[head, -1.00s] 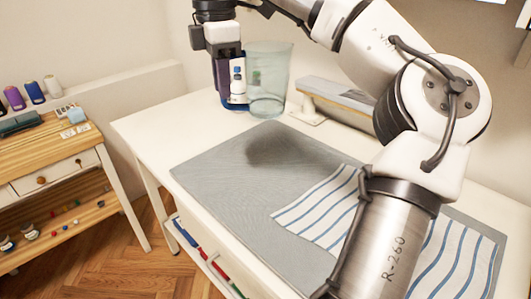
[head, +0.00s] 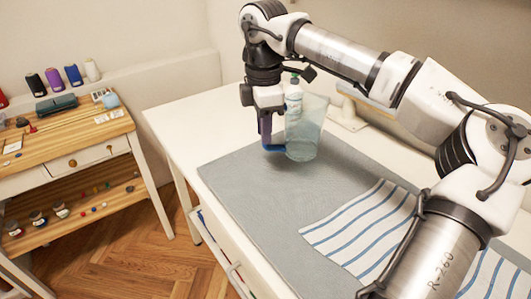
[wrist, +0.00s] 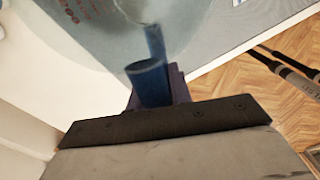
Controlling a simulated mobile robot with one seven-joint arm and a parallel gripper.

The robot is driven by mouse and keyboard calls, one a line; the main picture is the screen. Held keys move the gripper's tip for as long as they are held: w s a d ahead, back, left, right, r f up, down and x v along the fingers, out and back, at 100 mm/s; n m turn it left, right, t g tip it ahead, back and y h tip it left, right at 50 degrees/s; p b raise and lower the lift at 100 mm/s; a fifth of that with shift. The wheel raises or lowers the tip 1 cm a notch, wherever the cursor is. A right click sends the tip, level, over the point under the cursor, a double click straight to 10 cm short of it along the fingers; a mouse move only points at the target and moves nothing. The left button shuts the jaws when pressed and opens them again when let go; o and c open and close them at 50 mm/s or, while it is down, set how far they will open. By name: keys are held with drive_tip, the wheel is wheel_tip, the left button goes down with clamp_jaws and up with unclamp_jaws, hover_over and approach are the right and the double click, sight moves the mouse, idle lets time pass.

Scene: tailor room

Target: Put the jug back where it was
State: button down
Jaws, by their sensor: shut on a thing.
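The jug (head: 308,128) is a clear, bluish, upright vessel with a blue handle. It is at the far left part of the grey mat (head: 250,190), its base at or just above the mat; I cannot tell whether it touches. My gripper (head: 267,132) is on the jug's left side, pointing down, shut on the handle. In the wrist view the blue handle (wrist: 149,82) is between the fingers, and the jug's clear wall (wrist: 95,40) fills the upper left.
A white bottle (head: 293,97) stands behind the jug, partly hidden. A padded board (head: 368,100) is at the back. A striped cloth (head: 362,225) lies on the mat at right. The white table (head: 185,120) is bare at left. A wooden side table (head: 70,135) stands further left.

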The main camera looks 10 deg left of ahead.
drive_tip(key=shift+f+p, duration=0.4)
drive_tip(key=shift+f, duration=3.3)
drive_tip(key=shift+f, duration=0.25)
drive_tip(key=c, duration=1.3)
unclamp_jaws()
drive_tip(key=shift+r, duration=0.1)
drive_tip(key=shift+r, duration=0.1)
wheel_tip(320, 180, up, 12)
drive_tip(key=shift+r+b, duration=0.1)
drive_tip(key=shift+b, duration=0.5)
